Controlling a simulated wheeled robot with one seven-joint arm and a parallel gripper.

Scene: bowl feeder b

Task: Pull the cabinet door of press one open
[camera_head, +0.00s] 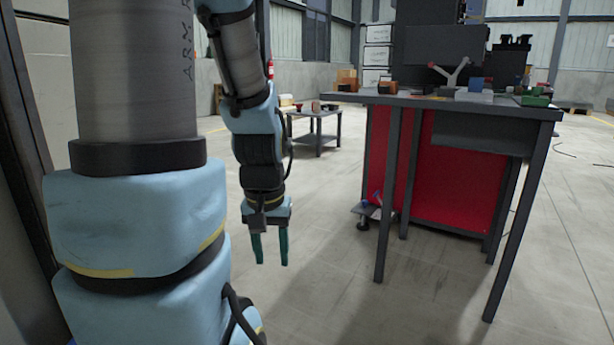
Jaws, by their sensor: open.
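My gripper (270,249) hangs pointing down in the middle left of the view. Its two teal fingers are apart and nothing is between them. It is in open space over the concrete floor, left of the workbench and touching nothing. A dark machine (440,45) stands behind the bench at the upper right; I cannot tell if it is press one. A red cabinet-like body (455,185) shows under and behind the bench. I cannot make out a door handle or a door edge on it.
A dark workbench (440,97) with thin legs carries several small items. A low table (316,117) stands further back. A small wheeled base (372,211) with blue and red parts is by the bench's left legs. The floor between my arm and the bench is clear.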

